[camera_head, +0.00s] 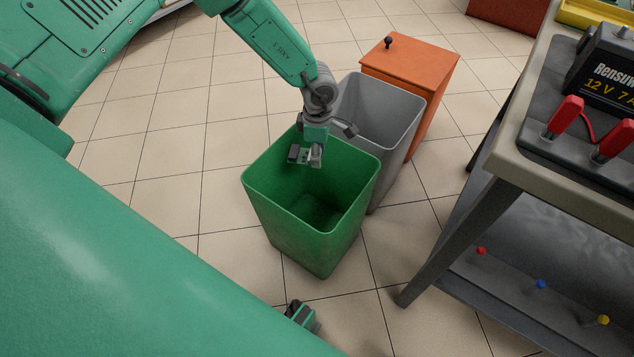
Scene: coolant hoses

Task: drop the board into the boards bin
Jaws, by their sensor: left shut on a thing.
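My left gripper (313,153) hangs above the open green bin (312,245), over its back part. It points down and is shut on a small board (298,155). The board is small in the picture, with a dark block and a bit of green showing; the fingers hide part of it. The bin's visible inside looks empty, and no label shows on it.
A grey bin (385,105) stands just behind the green one, beside an orange cabinet (425,62) with a dark knob. A workbench (510,165) with a battery (605,70) and red clamps stands at the right. Tiled floor is clear left of the bins.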

